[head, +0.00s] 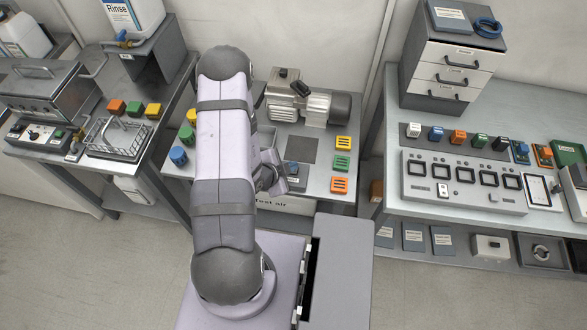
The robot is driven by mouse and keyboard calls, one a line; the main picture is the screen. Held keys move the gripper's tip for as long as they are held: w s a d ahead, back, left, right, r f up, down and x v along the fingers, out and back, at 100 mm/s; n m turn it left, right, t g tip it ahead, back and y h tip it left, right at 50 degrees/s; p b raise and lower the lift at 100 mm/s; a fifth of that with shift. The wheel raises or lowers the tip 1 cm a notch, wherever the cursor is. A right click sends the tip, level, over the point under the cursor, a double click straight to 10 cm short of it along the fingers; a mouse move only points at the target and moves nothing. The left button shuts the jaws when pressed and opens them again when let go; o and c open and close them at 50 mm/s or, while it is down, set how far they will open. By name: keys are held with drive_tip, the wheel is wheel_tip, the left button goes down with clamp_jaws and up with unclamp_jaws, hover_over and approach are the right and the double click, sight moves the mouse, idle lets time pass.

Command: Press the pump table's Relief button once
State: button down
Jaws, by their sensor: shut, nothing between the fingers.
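The pump table (262,197) stands in the middle of the head view, partly covered by my arm. A grey pump with a motor (314,108) sits at its back. A small dark box with a bluish top (293,169) is near the table's front middle. No Relief label is readable, so I cannot tell whether the button is on this box. My gripper (281,187) is shut and empty, just left of the box and over the front part of the table. I cannot tell its height or whether it touches the box.
Green, yellow and orange blocks (342,162) line the table's right side; blue, green and yellow ones (178,157) stand at its left. A dark square plate (303,150) lies behind the small box. A bench with a grey panel (463,183) is at right, a wash bench (150,135) at left.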

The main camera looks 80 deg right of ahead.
drive_tip(key=shift+f, duration=0.3)
drive_tip(key=shift+r, duration=0.2)
idle(0.4)
drive_tip(key=shift+r+p, duration=0.4)
drive_tip(key=shift+r, duration=0.3)
drive_tip(key=shift+r+p, duration=1.95)
drive_tip(key=shift+r, duration=0.6)
